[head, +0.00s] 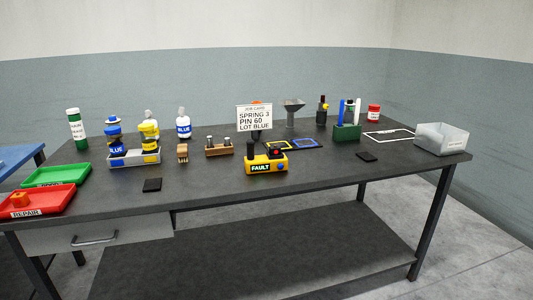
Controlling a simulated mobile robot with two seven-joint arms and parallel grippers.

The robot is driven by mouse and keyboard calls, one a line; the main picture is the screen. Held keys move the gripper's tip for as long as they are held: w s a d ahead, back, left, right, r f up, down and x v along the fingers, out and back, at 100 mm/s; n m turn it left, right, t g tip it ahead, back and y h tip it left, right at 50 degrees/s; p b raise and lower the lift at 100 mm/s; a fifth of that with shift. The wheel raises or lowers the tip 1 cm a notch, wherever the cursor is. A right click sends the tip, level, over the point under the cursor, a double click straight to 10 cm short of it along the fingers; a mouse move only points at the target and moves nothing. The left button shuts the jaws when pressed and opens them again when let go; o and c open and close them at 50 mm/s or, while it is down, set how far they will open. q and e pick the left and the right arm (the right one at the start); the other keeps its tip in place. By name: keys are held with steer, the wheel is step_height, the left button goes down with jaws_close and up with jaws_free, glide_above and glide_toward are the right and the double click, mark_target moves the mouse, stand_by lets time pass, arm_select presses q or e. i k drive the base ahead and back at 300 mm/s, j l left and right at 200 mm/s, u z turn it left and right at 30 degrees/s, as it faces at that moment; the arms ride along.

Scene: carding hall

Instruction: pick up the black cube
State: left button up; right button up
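No thing in the head view clearly reads as a black cube. A low dark square piece (152,185) lies on the dark table (200,195) near its front edge, left of centre. A second flat dark piece (367,156) lies farther right. Both look thin, and I cannot tell whether either is a cube. A dark upright piece (250,150) shows by the yellow box marked FAULT (266,166). Neither of my grippers is in view.
A red REPAIR tray (45,205) and a green tray (55,176) sit at the left. Bottles, a job card (254,117), a green holder (346,132) and a grey bin (441,139) stand farther back and right. The front middle is mostly clear.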

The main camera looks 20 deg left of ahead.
mark_target(275, 150)
steer(key=i+u, duration=0.1)
steer(key=u, duration=1.2)
steer(key=i+l+u, duration=0.1)
steer(key=l+u, duration=0.6)
steer(key=u, duration=0.25)
steer(key=l+u, duration=0.25)
steer(key=l, duration=0.2)
steer(key=l+u, duration=0.3)
steer(key=l, duration=0.15)
steer(key=k+l, duration=0.1)
steer(key=l, duration=0.2)
steer(key=l+u, duration=0.1)
steer(key=l, duration=0.2)
steer(key=k+l+u, duration=0.1)
steer(key=l, duration=0.2)
steer(key=k, duration=0.05)
